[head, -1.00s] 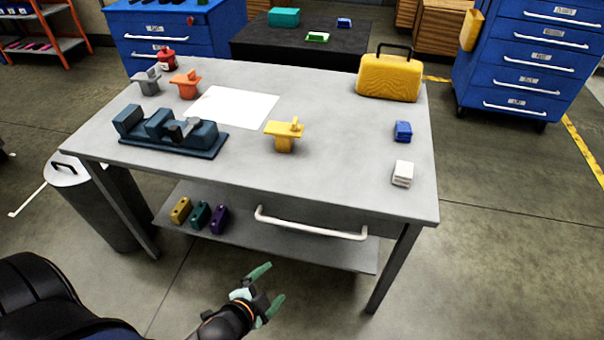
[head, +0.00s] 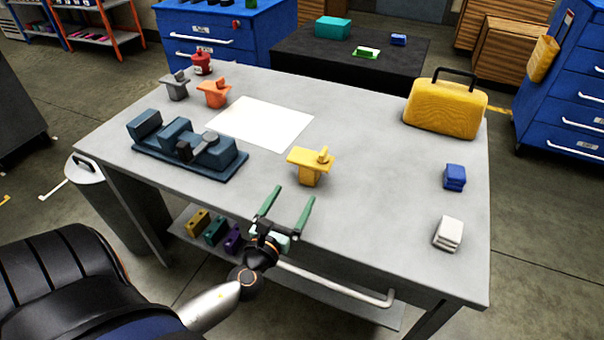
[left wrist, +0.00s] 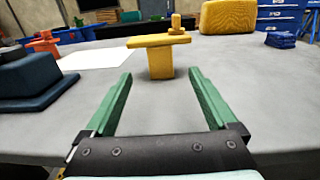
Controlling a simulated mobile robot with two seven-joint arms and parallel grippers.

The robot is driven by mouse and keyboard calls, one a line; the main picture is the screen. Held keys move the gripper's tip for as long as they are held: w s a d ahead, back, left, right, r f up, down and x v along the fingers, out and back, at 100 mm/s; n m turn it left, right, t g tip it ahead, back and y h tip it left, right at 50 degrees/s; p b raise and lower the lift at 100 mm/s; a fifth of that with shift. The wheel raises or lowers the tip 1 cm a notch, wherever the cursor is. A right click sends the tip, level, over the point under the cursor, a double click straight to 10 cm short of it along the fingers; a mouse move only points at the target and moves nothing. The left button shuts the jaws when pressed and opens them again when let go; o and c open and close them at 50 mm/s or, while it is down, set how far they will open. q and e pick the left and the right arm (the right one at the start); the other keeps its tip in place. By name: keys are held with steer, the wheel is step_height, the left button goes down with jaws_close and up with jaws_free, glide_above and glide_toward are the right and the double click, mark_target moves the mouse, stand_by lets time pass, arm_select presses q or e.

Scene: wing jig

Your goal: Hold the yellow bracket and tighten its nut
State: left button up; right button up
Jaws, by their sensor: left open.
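The yellow bracket (head: 310,170) stands upright on the grey workbench, right of centre toward the front edge. A small yellow nut (head: 323,155) sits on top of its flat plate, toward the right end. My left gripper (head: 287,205) is open and empty, in front of the bracket at the bench's front edge, apart from it. In the left wrist view the bracket (left wrist: 160,62) stands straight ahead, beyond and between the two green fingers (left wrist: 160,95), with its nut (left wrist: 177,24) on top. My right gripper is not in view.
A dark blue vise-like fixture (head: 185,150) lies left on the bench (head: 375,150), beside a white sheet (head: 262,124). Orange (head: 213,92) and grey (head: 176,86) brackets stand behind it. A yellow case (head: 445,105), blue block (head: 455,178) and white block (head: 448,234) are at right.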

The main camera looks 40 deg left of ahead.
mark_target(306, 174)
arm_select(q)
steer(key=x, duration=1.2)
steer(key=shift+d+p, duration=0.1)
steer(key=shift+p, duration=0.2)
jaws_close()
jaws_free()
stand_by(0.4)
steer(key=shift+s, duration=0.15)
steer(key=v, duration=1)
steer(key=shift+s+d+b, duration=0.1)
steer(key=shift+s+b, duration=0.2)
steer(key=shift+s, duration=0.1)
steer(key=shift+s+d, duration=0.2)
steer(key=shift+s, duration=0.5)
